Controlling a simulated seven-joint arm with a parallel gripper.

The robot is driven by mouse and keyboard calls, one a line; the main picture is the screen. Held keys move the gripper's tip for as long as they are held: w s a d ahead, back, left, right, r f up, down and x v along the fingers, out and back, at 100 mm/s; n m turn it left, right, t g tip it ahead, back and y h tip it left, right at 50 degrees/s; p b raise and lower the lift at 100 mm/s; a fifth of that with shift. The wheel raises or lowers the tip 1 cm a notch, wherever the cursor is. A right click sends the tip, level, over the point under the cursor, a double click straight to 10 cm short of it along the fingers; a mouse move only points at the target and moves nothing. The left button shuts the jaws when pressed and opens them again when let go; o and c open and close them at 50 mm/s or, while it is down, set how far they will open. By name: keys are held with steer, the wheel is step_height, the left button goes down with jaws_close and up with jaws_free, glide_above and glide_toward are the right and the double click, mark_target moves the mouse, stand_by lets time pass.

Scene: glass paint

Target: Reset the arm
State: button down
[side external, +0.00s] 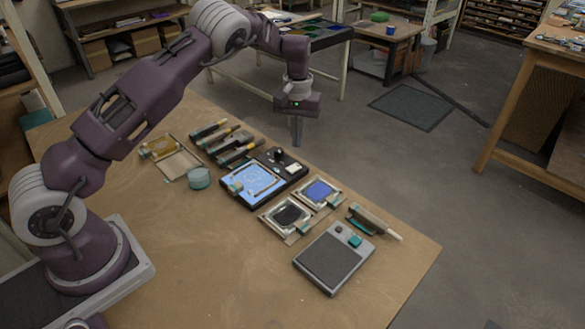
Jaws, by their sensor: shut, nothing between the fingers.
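My arm reaches from the left over the wooden table (165,275). My gripper (297,140) points down, its fingers shut and empty. In this view it appears just beyond the table's far edge, above the floor, well clear of the items on the table.
Below my gripper stands a dark-framed light panel (247,200) with a blue lit face. Around it are a blue glass tile (319,191), a black tile (287,215), a grey pad (331,258), a round teal jar (199,177) and several tools (230,148). The table's front left is clear.

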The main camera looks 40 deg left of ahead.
steer(key=s+d+r+m+t+h, duration=0.1)
steer(key=s+d+r, duration=0.2)
steer(key=s+r, duration=0.7)
steer(key=s+d+r+m+t+h, duration=0.15)
steer(key=s+d+r, duration=0.4)
steer(key=r, duration=0.75)
steer(key=s+d+m+t+y, duration=0.1)
steer(key=s+m+t+y, duration=0.1)
steer(key=s, duration=2)
steer(key=shift+s+f+m+t, duration=0.3)
steer(key=shift+m+t, duration=0.25)
steer(key=shift+m, duration=0.2)
